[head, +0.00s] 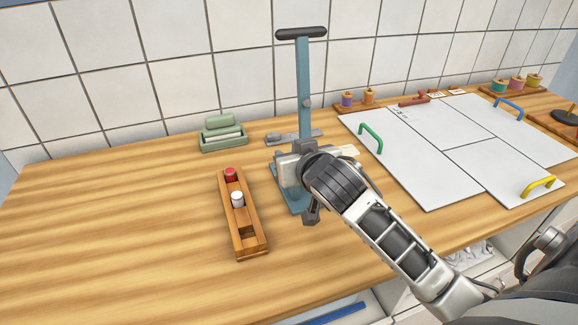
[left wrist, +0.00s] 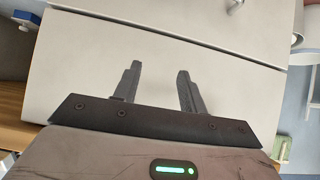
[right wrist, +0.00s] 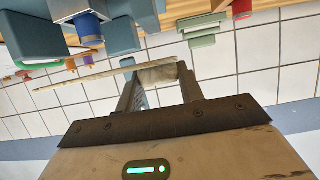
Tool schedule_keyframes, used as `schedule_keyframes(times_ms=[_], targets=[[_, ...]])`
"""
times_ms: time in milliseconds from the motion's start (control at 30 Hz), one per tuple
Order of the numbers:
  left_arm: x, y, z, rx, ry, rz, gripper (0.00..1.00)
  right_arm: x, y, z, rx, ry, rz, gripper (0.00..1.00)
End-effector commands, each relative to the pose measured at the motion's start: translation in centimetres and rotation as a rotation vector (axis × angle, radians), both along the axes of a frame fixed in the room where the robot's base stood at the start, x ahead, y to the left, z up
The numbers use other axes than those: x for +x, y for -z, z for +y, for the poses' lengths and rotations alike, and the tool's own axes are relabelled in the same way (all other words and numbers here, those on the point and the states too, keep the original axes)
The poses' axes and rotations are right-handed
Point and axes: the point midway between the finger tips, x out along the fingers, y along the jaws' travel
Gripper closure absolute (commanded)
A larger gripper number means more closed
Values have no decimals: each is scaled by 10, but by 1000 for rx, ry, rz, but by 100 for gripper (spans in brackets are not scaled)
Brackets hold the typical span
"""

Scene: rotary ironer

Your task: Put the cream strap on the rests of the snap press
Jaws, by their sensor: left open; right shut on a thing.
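The snap press (head: 304,85) is teal, with a tall upright lever and a dark cross handle, and stands on the wooden worktop. My right gripper (head: 290,165) is in front of it and hides its lower middle, including the rests. In the right wrist view my right gripper (right wrist: 160,80) is shut on the cream strap (right wrist: 158,74), whose thin length reaches out to the left near teal press parts (right wrist: 125,35). A cream end of the strap (head: 349,150) shows right of my wrist in the head view. My left gripper (left wrist: 155,85) is open and empty, facing white cabinet fronts.
A wooden tray (head: 248,225) with a red and a white cap stands left of the press. A green dish (head: 223,141) sits behind it. White boards (head: 415,165) with coloured handles lie to the right. The worktop's left side is clear.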

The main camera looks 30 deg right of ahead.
Motion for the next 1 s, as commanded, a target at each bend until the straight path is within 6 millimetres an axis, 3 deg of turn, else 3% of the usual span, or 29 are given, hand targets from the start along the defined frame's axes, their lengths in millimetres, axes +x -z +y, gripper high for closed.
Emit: schedule_keyframes(times_ms=[33, 133, 567, 600, 667, 1000], targets=[[1, 11, -3, -7, 6, -9, 58, -1, 19, 0, 0, 0, -1, 84], [3, 13, -7, -15, 14, -18, 58, -2, 30, -2, -1, 4, -1, 84], [3, 10, -7, -17, 16, -20, 58, -2, 31, -2, 0, 7, -1, 84], [3, 9, -7, -17, 16, -20, 58, -2, 30, -2, 0, 7, -2, 54], [3, 9, -7, -17, 16, -20, 58, -2, 30, -2, 0, 7, -1, 41], [4, 7, -7, -16, 16, -20, 58, -2, 25, -2, -1, 5, -2, 41]])
